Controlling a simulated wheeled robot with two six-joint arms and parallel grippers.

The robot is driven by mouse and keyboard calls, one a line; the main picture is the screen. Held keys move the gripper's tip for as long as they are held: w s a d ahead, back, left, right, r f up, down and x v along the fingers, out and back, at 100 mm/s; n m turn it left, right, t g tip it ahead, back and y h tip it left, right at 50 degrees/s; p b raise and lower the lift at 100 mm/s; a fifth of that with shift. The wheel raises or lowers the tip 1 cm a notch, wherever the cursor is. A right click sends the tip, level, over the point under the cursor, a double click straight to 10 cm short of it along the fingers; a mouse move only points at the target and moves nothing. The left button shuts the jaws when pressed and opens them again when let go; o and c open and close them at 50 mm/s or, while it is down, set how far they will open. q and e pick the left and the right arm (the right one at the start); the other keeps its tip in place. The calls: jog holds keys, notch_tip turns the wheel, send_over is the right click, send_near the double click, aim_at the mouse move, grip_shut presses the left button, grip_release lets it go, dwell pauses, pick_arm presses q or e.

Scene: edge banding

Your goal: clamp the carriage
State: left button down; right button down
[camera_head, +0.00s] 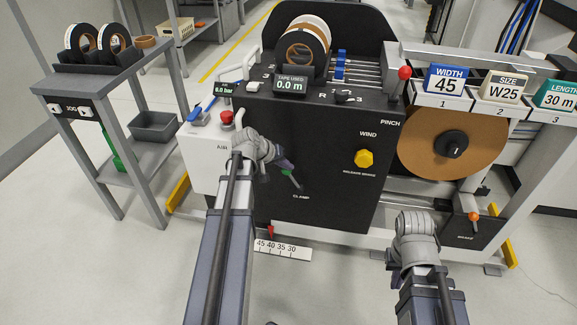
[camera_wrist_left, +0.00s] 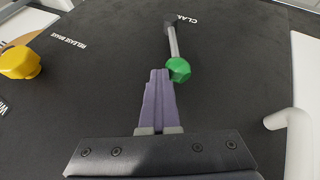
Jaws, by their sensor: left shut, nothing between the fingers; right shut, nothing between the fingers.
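The clamp lever is a grey rod with a green knob (camera_head: 297,184), above the CLAMP label on the black front panel. In the left wrist view the green knob (camera_wrist_left: 179,70) is just right of my fingertips, and its rod runs up to the panel. My left gripper (camera_head: 285,168) is shut and empty, its purple fingers (camera_wrist_left: 158,78) side by side. The tips are close beside the knob; I cannot tell if they touch. My right wrist shows at lower right, but its fingers are hidden. Which part is the carriage is unclear.
A yellow release-brake knob (camera_head: 364,158) stands right of the lever. A red button (camera_head: 227,118) is on the white box at left. A scale plate (camera_head: 283,250) with a red pointer (camera_head: 271,232) lies low. A large brown reel (camera_head: 420,150) is at right.

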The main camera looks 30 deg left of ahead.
pick_arm(q)
jog(key=shift+a, duration=0.3)
jog(key=s+r+p, duration=0.6)
jog(key=r+p, duration=0.4)
jog(key=shift+r, duration=0.15)
dwell(0.5)
